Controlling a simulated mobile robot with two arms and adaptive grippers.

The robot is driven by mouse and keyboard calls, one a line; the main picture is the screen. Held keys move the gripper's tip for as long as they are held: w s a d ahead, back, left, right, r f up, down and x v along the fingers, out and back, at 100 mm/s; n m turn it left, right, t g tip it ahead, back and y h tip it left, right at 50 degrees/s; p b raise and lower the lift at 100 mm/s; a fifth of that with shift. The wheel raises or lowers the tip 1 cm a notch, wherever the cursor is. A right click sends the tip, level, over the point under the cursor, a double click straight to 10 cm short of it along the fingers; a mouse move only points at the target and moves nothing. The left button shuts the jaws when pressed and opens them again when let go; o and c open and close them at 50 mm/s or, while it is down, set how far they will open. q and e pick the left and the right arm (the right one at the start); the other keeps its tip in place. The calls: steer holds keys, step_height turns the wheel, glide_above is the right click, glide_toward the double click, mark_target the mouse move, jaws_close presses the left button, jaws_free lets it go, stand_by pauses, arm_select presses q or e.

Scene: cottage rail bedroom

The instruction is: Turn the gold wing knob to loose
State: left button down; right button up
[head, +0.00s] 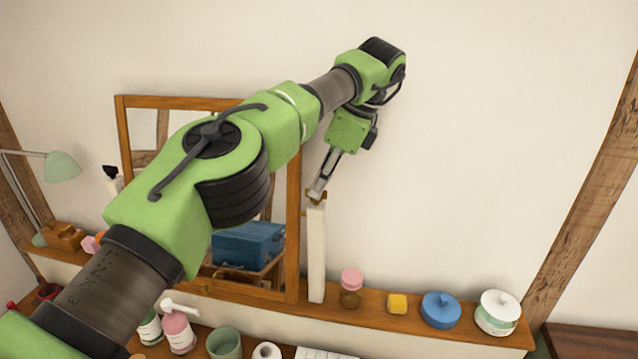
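The gold wing knob (323,197) is at the top of a tall cream post (317,255) beside the mirror's right edge. Only small gold parts of it show, on either side of my fingertips. My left gripper (318,188) points down from above, with its fingertips at the knob and overlapping it in the view. The fingers look close together, but I cannot tell whether they are closed on the knob. The knob's turned position and any markings are too small or hidden to read. My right gripper is not in view.
A wood-framed mirror (293,240) stands left of the post, partly behind my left arm. The wooden shelf (375,313) holds a pink-topped jar (352,281), a yellow block (397,304), a blue pot (440,310) and a white jar (497,313). The wall right of the post is clear.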

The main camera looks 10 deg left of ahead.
arm_select(q)
steer(key=c, duration=2.2)
jaws_free()
steer(key=shift+r, duration=0.15)
steer(key=shift+c, duration=0.2)
